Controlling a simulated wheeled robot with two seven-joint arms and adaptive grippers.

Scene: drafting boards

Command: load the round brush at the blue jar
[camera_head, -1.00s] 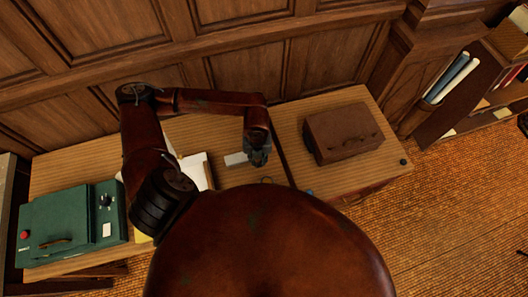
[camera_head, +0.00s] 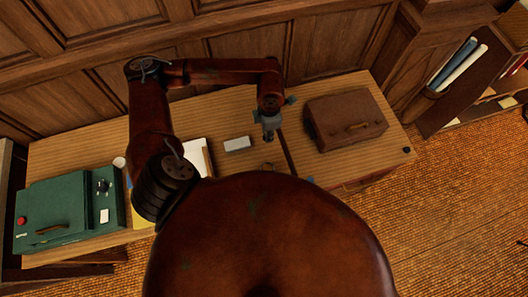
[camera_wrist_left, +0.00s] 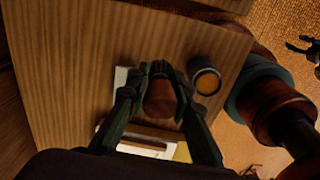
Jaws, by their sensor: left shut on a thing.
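My left gripper (camera_head: 268,124) is over the middle of the wooden desk, just right of a white block (camera_head: 237,144). In the left wrist view the fingers of my left gripper (camera_wrist_left: 160,105) are closed around a brown, rounded thing, which I take to be the round brush (camera_wrist_left: 160,97), seen end-on. Its bristles are hidden. A dark, bluish round jar (camera_wrist_left: 205,76) with an amber inside stands just right of the fingers, apart from the brush. I cannot pick the jar out in the head view. A dark gripper-like shape, perhaps my right gripper (camera_wrist_left: 303,47), is cut off at the wrist view's edge.
A brown case (camera_head: 345,122) stands on the desk's right part. A green box (camera_head: 65,222) with a red knob stands at the left end. White paper (camera_head: 197,157) lies left of the block. Panelled wall (camera_head: 235,50) rises behind the desk.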

